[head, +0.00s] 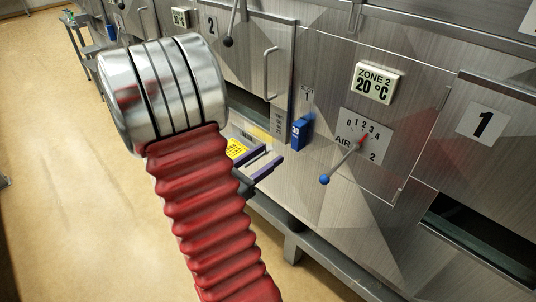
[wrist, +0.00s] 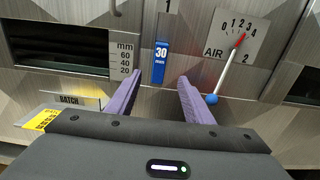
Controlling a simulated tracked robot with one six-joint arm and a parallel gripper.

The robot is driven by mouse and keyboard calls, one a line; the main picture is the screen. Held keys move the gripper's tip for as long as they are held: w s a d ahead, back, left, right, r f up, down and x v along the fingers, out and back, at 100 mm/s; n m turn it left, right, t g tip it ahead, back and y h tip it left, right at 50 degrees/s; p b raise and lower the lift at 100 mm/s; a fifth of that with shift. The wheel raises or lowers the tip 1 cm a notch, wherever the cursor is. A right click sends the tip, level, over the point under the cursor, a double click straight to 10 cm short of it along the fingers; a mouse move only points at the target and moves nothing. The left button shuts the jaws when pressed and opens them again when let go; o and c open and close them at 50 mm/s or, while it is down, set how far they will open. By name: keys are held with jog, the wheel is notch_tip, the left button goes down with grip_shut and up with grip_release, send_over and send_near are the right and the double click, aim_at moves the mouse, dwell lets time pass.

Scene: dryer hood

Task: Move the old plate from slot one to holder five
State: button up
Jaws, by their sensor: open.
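A blue plate marked 30 (wrist: 161,60) stands upright at the hood front, below a small label 1. It also shows in the head view (head: 301,133), right of my gripper. My gripper (wrist: 162,80) has two purple fingers, open and empty. In the wrist view the fingers lie to either side of the plate's lower end, and a gap shows between them; I cannot tell how far the plate is beyond the tips. In the head view my gripper (head: 275,156) is left of the plate and apart from it. I cannot make out holder five.
A lever with a blue ball (wrist: 211,99) hangs from the AIR dial just right of the right finger. A dark opening (wrist: 60,48) with a mm scale is at left. A yellow label (head: 236,149) lies by my gripper. A ledge (head: 330,268) runs along the hood.

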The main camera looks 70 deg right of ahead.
aim_at(295, 136)
jog(key=shift+d, duration=0.1)
jog(key=shift+x, duration=6.85)
jog(key=shift+s, duration=0.1)
grip_shut()
